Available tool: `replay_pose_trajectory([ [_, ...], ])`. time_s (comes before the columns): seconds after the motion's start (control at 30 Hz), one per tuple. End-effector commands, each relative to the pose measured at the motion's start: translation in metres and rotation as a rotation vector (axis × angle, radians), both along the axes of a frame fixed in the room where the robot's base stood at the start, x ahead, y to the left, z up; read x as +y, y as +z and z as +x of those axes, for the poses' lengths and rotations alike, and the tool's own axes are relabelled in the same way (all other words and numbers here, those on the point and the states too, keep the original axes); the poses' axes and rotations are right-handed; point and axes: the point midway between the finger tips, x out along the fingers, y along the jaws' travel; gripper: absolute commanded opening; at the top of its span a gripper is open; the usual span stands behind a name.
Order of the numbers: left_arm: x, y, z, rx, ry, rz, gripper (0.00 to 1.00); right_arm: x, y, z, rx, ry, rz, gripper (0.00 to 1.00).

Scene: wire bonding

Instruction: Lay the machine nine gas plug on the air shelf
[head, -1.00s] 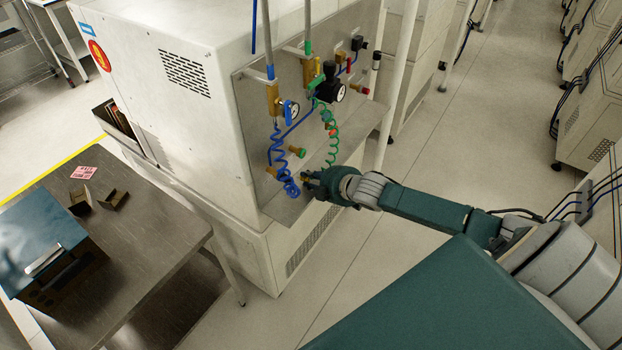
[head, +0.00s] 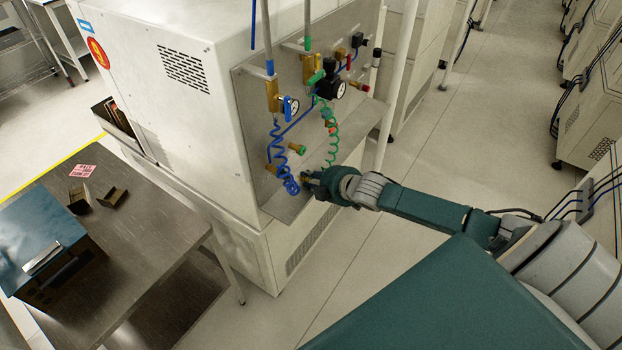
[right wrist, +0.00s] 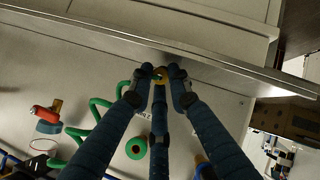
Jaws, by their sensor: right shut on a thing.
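Machine nine (head: 215,110) is the white cabinet with a red-orange round label at its upper left. A metal gas panel is on its side, and the metal air shelf (head: 284,208) juts out along the panel's foot. My right gripper (head: 308,181) is low at the panel, just over the shelf. It is shut on a small brass-coloured piece, the gas plug (right wrist: 160,74), in the right wrist view; the fingers (right wrist: 160,78) hide most of it. I cannot tell whether the plug touches the shelf. My left gripper is out of view.
A blue coiled hose (head: 276,150) hangs just left of my right gripper, and a green coiled hose (head: 334,145) hangs above it. Gauges and brass valves (head: 273,95) stick out of the panel. A metal table (head: 150,225) stands at the left. Open floor lies right of the cabinet.

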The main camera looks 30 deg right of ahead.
Motion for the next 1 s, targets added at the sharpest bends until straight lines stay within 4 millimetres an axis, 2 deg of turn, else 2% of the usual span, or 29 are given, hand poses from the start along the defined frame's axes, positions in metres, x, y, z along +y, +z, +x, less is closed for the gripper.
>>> replay_pose_trajectory([
  [0.7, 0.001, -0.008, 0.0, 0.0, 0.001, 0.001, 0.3, 0.001, -0.022, -0.006, 0.021, -0.002, 0.0, 0.0],
  [1.0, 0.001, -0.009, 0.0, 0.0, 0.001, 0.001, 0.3, 0.001, -0.025, -0.007, 0.023, -0.004, 0.002, 0.0],
])
